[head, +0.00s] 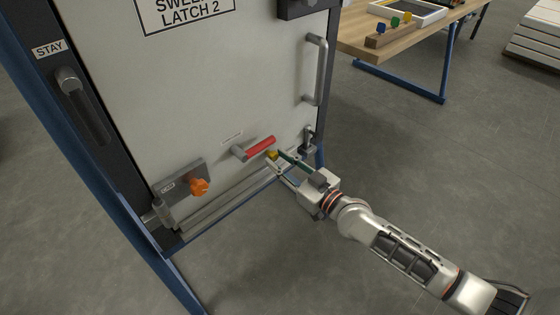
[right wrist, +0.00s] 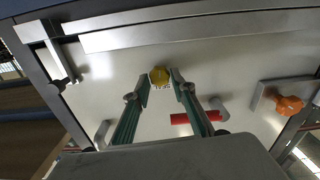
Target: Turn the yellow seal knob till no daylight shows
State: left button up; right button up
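The yellow seal knob (head: 271,155) is small and sits low on a pale grey door (head: 200,90), beside a red handle (head: 260,146). It also shows in the right wrist view (right wrist: 160,76), between the fingertips. My right gripper (head: 274,158) reaches in from the right, its two fingers one on each side of the knob. The fingers look parted with the knob framed between their tips; contact is too small to make out. A small label shows by the knob. Daylight around the seal cannot be made out. My left gripper is not in view.
An orange knob (head: 198,186) on a grey latch block is at lower left. A vertical grab handle (head: 316,70) is on the door's right side. A black STAY lever (head: 80,100) is on the left frame. A wooden table (head: 400,40) stands behind right; floor between is clear.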

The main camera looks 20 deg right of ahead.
jog(key=c, duration=0.4)
jog(key=shift+r+m+p, duration=0.15)
jog(key=shift+m+p, duration=0.15)
jog(key=shift+m, duration=0.2)
jog(key=shift+c, duration=0.2)
jog(key=shift+m+p, duration=0.3)
jog(key=shift+m, duration=0.9)
jog(key=shift+f, duration=0.2)
jog(key=o, duration=1.1)
jog(key=shift+s+d, duration=0.2)
jog(key=shift+s, duration=0.25)
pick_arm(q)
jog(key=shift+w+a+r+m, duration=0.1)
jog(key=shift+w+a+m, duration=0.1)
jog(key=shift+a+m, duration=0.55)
pick_arm(e)
jog(key=v, duration=1.1)
